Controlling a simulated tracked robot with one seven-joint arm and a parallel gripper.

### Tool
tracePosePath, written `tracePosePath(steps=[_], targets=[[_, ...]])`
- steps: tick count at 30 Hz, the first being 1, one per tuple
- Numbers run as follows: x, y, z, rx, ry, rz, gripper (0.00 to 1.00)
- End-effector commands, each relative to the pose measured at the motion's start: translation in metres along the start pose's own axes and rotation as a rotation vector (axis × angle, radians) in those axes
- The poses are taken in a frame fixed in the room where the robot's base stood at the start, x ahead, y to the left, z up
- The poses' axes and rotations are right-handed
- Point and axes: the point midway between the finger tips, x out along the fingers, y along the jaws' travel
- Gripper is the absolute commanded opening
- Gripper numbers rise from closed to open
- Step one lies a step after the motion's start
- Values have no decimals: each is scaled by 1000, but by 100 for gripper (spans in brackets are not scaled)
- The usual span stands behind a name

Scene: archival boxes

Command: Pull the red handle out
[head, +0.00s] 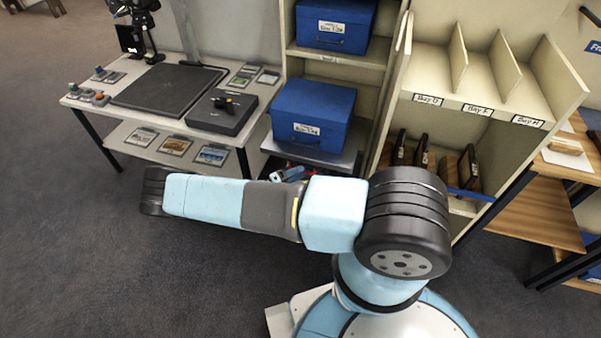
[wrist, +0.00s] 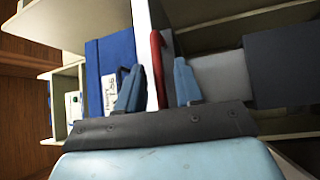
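The red handle (wrist: 157,65) is a narrow upright bar in the wrist view, on the edge of a pale panel (wrist: 143,35). My gripper (wrist: 158,72) has its two blue fingers apart, one to each side of the handle. Gaps show between the handle and both fingers, so it is open and not holding it. The handle's lower end is close to the dark gripper body; contact cannot be told. In the head view my arm hides most of this spot, and only small red bits show below the shelf with the blue box.
Blue labelled boxes (head: 311,113) stand on the shelves, and a blue box (wrist: 110,65) is left of the handle in the wrist view. A grey table (head: 168,90) holds small items at the left. Open bays (head: 480,75) are at the right. Bare carpet (head: 80,240) lies left.

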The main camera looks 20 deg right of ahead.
Motion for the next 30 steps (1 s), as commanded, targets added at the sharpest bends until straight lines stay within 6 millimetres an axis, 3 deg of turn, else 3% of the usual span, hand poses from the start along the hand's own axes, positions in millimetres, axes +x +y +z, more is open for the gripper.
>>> tracePosePath(steps=[6, 16, 27, 30], targets=[[17, 0, 0, 0, -2, -1, 36], [19, 0, 0, 0, -1, -1, 36], [19, -1, 1, 0, -1, -2, 0], [19, -1, 1, -1, -1, -2, 0]])
